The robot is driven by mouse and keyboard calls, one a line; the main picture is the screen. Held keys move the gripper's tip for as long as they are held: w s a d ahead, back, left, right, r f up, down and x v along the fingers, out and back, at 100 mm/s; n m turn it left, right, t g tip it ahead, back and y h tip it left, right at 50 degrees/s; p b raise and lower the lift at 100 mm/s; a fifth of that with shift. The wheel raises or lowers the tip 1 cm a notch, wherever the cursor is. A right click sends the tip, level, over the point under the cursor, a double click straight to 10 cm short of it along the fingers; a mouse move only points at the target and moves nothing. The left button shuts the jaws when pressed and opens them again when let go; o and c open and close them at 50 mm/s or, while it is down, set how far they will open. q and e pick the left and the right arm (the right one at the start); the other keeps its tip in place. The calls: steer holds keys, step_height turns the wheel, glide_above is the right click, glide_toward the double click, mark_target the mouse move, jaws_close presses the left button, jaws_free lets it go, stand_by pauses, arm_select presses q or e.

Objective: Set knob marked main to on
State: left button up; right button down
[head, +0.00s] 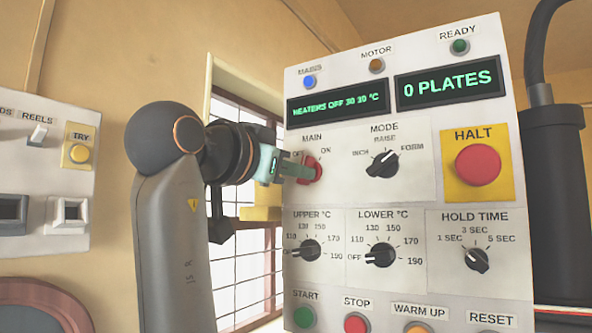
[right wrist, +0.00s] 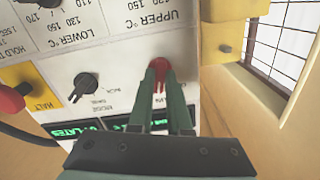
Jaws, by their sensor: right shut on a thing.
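The red MAIN knob (head: 316,172) is on the white control panel, below its OFF and ON marks. My right gripper (head: 303,171) reaches it from the left, with its fingers shut on the knob. In the right wrist view the panel appears upside down, and the red knob (right wrist: 159,64) sits between the tips of the two green fingers (right wrist: 160,76). The fingers partly cover the knob, so I cannot tell exactly where it points. My left gripper is not in view.
The MODE knob (head: 382,163) and red HALT button (head: 478,165) are to the right. The UPPER °C knob (head: 310,250) and LOWER °C knob (head: 381,255) are below. The blue MAINS lamp (head: 309,82) is above. A second panel (head: 45,175) is at far left.

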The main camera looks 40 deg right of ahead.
steer(key=shift+m, duration=1.8)
steer(key=c, duration=0.9)
jaws_free()
steer(key=shift+o, duration=0.2)
steer(key=b+v, duration=0.1)
steer(key=v, duration=1.1)
steer(key=shift+a+b, duration=0.3)
steer(key=shift+b, duration=0.05)
